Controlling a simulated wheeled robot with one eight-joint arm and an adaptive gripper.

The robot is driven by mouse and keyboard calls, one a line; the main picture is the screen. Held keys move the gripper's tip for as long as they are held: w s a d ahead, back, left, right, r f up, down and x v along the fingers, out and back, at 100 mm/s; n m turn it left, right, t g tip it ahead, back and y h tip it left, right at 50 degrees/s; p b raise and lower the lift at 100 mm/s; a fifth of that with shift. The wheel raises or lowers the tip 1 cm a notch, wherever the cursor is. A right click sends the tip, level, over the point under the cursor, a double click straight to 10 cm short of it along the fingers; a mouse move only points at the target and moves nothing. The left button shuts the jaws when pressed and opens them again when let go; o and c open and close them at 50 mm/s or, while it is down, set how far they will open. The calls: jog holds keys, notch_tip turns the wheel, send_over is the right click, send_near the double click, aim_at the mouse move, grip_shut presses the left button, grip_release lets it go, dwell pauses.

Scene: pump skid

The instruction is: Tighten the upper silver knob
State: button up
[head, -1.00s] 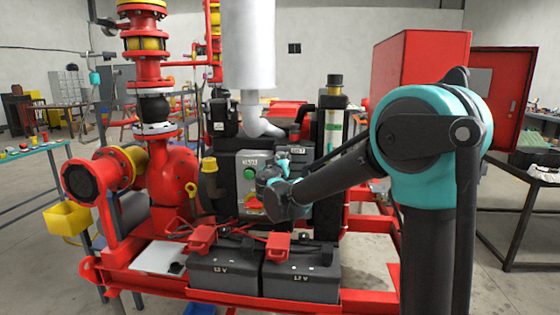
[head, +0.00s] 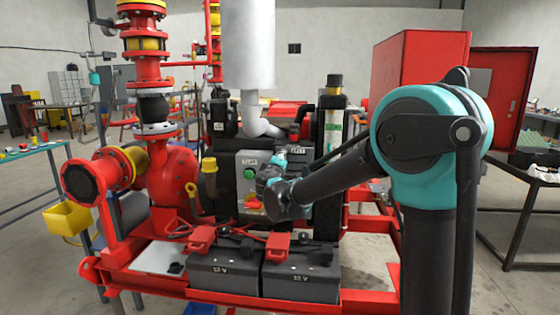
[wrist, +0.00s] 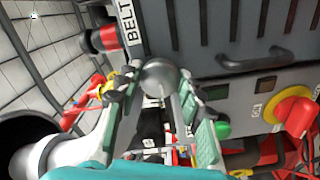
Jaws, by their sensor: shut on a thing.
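The silver knob (wrist: 158,74) is a rounded metal cap in the wrist view, beside a dark panel with BELT lettering. My gripper (wrist: 157,88) has one finger on each side of it and is shut on it. In the head view my gripper (head: 280,160) is at the engine's front, right of the grey control box. The knob cannot be made out there behind my gripper. Whether this is the upper of several knobs cannot be told from these frames.
The grey control box (head: 247,165) has a green button (head: 249,173) and a red-and-yellow switch (head: 253,202). Two batteries (head: 222,275) with red clamps stand below. A white exhaust cylinder (head: 248,50) rises above. A red cabinet (head: 425,62) stands behind my arm.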

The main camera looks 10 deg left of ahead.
jog(key=shift+n, duration=7.8)
jog(key=o, duration=1.2)
jog(key=shift+c, duration=0.2)
jog(key=shift+s, duration=0.1)
